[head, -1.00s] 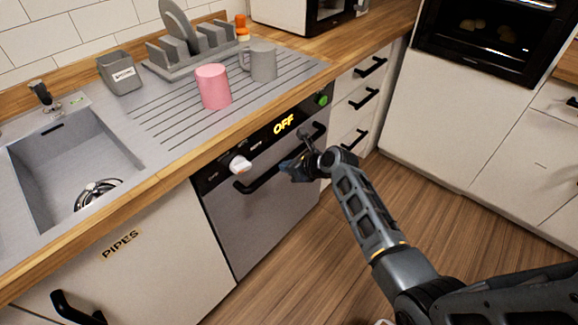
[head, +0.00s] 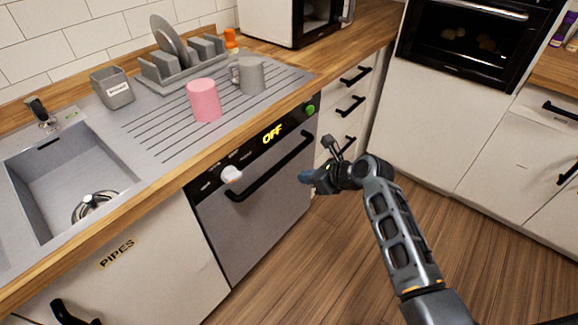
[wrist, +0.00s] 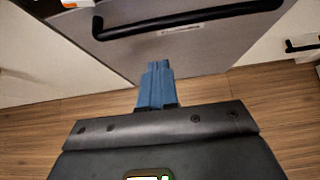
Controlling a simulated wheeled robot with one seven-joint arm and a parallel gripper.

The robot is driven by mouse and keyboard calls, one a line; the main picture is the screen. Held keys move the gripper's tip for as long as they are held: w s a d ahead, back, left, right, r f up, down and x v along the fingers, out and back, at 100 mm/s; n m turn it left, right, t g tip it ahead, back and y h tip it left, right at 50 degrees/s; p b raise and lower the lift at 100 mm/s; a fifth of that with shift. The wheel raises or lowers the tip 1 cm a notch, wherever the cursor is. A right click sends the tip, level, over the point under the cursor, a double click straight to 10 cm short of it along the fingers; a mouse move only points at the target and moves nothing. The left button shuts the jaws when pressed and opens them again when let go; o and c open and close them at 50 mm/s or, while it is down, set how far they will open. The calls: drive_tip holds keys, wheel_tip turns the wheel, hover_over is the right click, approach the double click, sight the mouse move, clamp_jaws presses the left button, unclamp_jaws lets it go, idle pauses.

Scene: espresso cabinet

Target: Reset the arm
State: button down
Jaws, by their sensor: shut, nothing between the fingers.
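My gripper (head: 306,177) is in front of the right part of the dishwasher (head: 252,215), apart from its black handle (head: 270,168). In the wrist view my gripper's blue fingers (wrist: 155,68) are together with nothing between them, and they point at the lower dishwasher door (wrist: 200,58). My arm reaches in from the lower right of the head view.
A pink mug (head: 204,100) and a grey mug (head: 250,75) stand on the drainboard by the dish rack (head: 181,65). The sink (head: 70,175) is at left. Black-handled drawers (head: 350,105) are right of the dishwasher. The wooden floor (head: 300,270) is clear.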

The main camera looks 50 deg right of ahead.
drive_tip(key=shift+s, duration=0.1)
drive_tip(key=s+a+n+h, duration=0.3)
drive_tip(key=s+a+n, duration=1.2)
drive_tip(key=s+n, duration=0.3)
drive_tip(key=s+a+r+n+t+y, duration=0.1)
drive_tip(key=s+a+r+n+t, duration=0.1)
drive_tip(key=s+a+r+n, duration=0.2)
drive_tip(key=s+a+r+n+t+y, duration=0.1)
drive_tip(key=s+a+r+n, duration=0.3)
drive_tip(key=s+r+n, duration=0.6)
wheel_tip(320, 180, up, 5)
drive_tip(key=n+t, duration=0.1)
drive_tip(key=n, duration=0.2)
drive_tip(key=shift+s+f+n+y, duration=0.2)
drive_tip(key=shift+s+n+y, duration=0.1)
drive_tip(key=shift+s, duration=0.05)
drive_tip(key=shift+a, duration=0.1)
